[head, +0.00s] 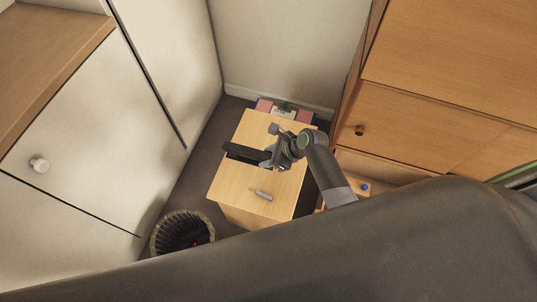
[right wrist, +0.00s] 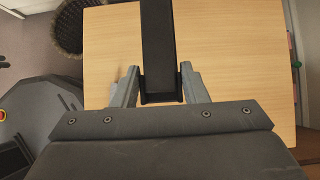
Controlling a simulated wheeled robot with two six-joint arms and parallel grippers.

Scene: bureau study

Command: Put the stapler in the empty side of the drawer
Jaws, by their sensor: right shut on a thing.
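The stapler is a long black bar (head: 245,152), held by my right gripper (head: 270,155) above a small light-wood cabinet top (head: 235,185). In the right wrist view the stapler (right wrist: 158,45) lies between both fingers and points away from the gripper (right wrist: 158,88), with the wood top beneath it. An open drawer (head: 385,166) seems to stick out of the wooden bureau at the right. My dark arm hides much of it, so its compartments cannot be told apart. My left gripper does not show.
A small grey object (head: 263,195) is on the cabinet, near its front. A wicker basket (head: 183,235) stands at the cabinet's left. Several books (head: 285,111) show behind the cabinet. A blue round thing (head: 365,187) is near the drawer. White cupboards (head: 95,130) line the left.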

